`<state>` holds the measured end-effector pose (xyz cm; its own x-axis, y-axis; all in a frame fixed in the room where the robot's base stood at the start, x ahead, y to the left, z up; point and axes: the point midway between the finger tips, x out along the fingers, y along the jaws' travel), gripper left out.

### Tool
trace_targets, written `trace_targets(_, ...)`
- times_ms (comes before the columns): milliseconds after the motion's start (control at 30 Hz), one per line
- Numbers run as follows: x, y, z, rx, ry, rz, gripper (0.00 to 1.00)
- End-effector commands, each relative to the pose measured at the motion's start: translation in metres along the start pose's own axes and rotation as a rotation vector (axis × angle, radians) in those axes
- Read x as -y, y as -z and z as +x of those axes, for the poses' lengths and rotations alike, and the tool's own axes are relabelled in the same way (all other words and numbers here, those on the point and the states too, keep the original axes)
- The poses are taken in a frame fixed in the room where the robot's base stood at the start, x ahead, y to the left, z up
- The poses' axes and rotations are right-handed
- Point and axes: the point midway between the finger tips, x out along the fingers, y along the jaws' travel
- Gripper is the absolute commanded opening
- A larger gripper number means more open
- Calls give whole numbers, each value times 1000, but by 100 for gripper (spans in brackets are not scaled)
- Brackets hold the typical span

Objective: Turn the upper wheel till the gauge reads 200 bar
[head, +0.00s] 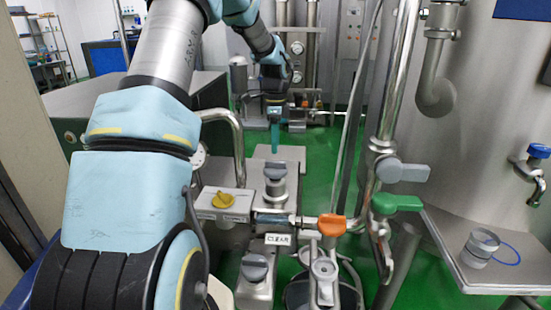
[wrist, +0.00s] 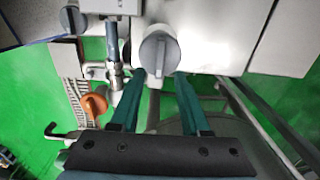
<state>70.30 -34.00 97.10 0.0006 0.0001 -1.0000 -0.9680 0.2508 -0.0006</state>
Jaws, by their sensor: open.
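The upper wheel, a grey knob with a raised grip bar (head: 275,180), stands on a steel block in the middle of the head view. It also shows at the top centre of the wrist view (wrist: 158,50). My gripper (head: 275,150) is behind and above this wheel in the head view, with its teal fingers pointing down. In the wrist view my gripper (wrist: 159,76) is open, with one fingertip on each side of the wheel's near end. I cannot tell whether they touch it. A similar lower grey knob (head: 254,267) sits nearer. No gauge reading is legible.
A yellow knob (head: 223,200) is left of the upper wheel. An orange lever (head: 331,225) and a green lever (head: 396,203) are to the right, beside a steel pipe. A "CLEAR" label (head: 278,239) is between the knobs. A large steel tank (head: 480,120) fills the right.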

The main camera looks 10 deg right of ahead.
Motion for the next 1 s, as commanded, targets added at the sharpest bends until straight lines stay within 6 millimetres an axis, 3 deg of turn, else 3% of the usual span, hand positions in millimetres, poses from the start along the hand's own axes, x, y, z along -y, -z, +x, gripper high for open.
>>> trace_targets(100,0,0,-20,-1,3,0,46)
trace_targets(300,0,0,-40,-1,2,1,46)
trace_targets(1000,0,0,-44,-1,0,1,46)
